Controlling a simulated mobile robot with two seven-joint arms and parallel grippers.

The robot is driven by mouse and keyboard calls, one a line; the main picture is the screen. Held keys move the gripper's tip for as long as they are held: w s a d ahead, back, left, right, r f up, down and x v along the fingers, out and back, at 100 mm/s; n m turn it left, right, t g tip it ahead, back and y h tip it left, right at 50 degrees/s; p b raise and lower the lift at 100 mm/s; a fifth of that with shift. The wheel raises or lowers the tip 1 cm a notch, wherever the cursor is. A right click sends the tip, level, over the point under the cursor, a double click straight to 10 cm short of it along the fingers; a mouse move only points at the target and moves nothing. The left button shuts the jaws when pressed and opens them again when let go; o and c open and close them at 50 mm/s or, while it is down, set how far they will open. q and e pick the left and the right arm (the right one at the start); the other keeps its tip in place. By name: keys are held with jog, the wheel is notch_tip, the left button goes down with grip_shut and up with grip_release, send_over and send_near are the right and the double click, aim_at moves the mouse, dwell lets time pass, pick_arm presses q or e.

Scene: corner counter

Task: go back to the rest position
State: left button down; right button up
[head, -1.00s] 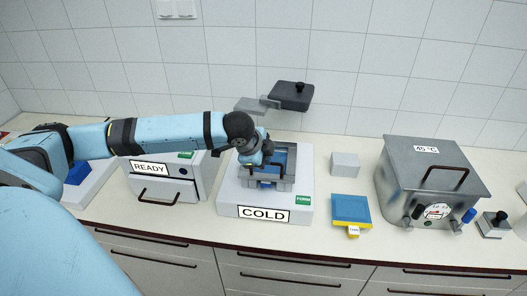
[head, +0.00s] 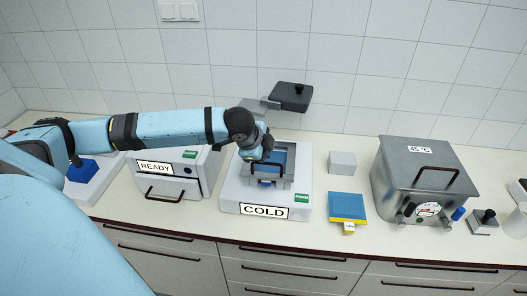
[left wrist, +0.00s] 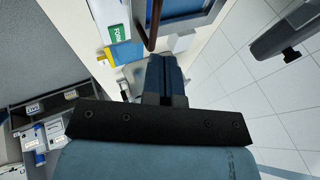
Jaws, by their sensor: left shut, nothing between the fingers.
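My left arm reaches in from the left across the counter in the head view. My left gripper (head: 262,160) is over the white COLD unit (head: 228,196), at the back left of its blue-lined well. In the left wrist view the gripper's fingers (left wrist: 166,72) are together with nothing between them, close to a dark reddish handle bar (left wrist: 153,28). Whether they touch the bar cannot be told. My right gripper does not show.
The READY box (head: 170,172) stands left of the COLD unit. A dark lid (head: 291,97) is raised behind it. A grey block (head: 342,162), a blue and yellow item (head: 347,207) and a metal 45 °C box (head: 425,180) stand to the right.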

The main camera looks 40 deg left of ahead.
pick_arm(q)
jog(key=b+v, duration=0.3)
jog(key=v, duration=0.7)
jog(key=s+d+f+n+t+h, duration=0.1)
jog(key=d+f+n+t+h, duration=0.3)
jog(key=d+f, duration=1.25)
jog(key=s+d+f+n, duration=0.1)
jog(key=s+f+n, duration=0.2)
jog(key=s+f, duration=0.5)
jog(key=s+d+f+n+y, duration=0.1)
jog(key=s+d+f+n, duration=0.1)
jog(key=s+f, duration=0.6)
jog(key=shift+d+f+n+t, duration=0.25)
jog(key=shift+f+n+t, duration=0.15)
jog(key=shift+f+n, duration=0.15)
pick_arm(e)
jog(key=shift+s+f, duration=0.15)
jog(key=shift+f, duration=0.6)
